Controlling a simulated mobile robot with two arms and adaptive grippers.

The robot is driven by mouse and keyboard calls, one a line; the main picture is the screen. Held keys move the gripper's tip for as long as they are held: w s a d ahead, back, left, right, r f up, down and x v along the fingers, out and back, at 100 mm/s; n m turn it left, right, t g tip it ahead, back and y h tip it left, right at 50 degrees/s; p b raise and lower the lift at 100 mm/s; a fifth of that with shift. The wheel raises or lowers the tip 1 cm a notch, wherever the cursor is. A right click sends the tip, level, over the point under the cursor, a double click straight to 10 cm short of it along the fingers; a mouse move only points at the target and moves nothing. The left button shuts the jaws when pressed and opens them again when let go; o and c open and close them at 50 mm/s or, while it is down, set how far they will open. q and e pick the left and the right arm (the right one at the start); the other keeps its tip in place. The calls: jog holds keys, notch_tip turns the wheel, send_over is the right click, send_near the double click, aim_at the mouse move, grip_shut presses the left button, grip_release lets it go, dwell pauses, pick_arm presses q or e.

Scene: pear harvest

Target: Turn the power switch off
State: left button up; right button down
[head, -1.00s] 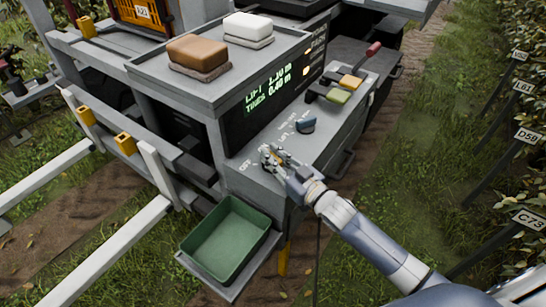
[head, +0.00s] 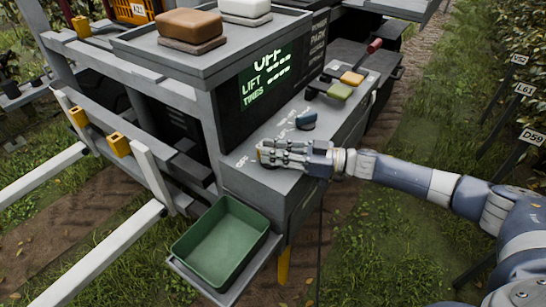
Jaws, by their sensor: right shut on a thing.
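The grey control panel (head: 240,177) runs along the side of the machine. My right gripper (head: 265,153) is shut on a knob at the panel's near end, by the "OFF" lettering; the fingers hide most of the knob, so I take it as the power switch. The green display (head: 266,77) reads "OFF" at the top, with "LIFT" and "TIMES" or a like word below, each followed by dashes. My left gripper is not in view.
Brown (head: 190,23) and white (head: 246,8) blocks lie on the top shelf.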

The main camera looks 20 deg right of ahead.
jog(key=shift+w+n+g+y+b, duration=0.1)
jog(key=shift+n+g+y+b, duration=0.3)
jog(key=shift+n+g+b, duration=0.45)
jog(key=shift+r+g+p, duration=0.15)
jog(key=shift+g+p, duration=0.15)
jog(key=shift+g, duration=0.05)
jog(key=c, duration=1.5)
grip_release()
jog(key=v, duration=1.2)
jog(key=shift+d, duration=0.1)
